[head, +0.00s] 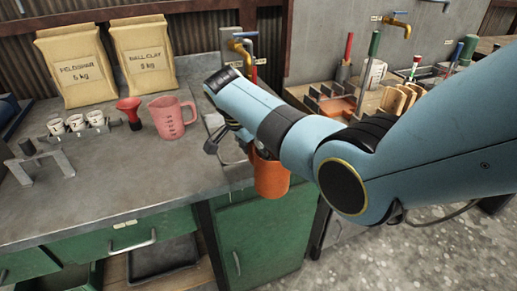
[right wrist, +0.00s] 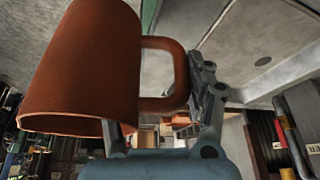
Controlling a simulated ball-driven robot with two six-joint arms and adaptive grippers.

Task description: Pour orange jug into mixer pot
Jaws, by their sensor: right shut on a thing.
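The orange jug (head: 271,179) hangs under my right forearm, in front of the bench edge in the head view. The arm hides its upper part. The right wrist view shows the jug (right wrist: 85,65) large at the left, with its handle (right wrist: 165,75) reaching into my right gripper (right wrist: 165,103). That gripper is shut on the jug at the handle. In the head view the gripper (head: 228,144) is partly hidden by its own wrist. I cannot make out a mixer pot in either view. I cannot tell what the jug contains. My left gripper is not in view.
On the grey bench (head: 110,200) stand a pink measuring jug (head: 170,118), a red funnel (head: 131,112), small white cups (head: 76,122) and two paper sacks (head: 77,68). A brass tap (head: 240,47) is behind my wrist.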

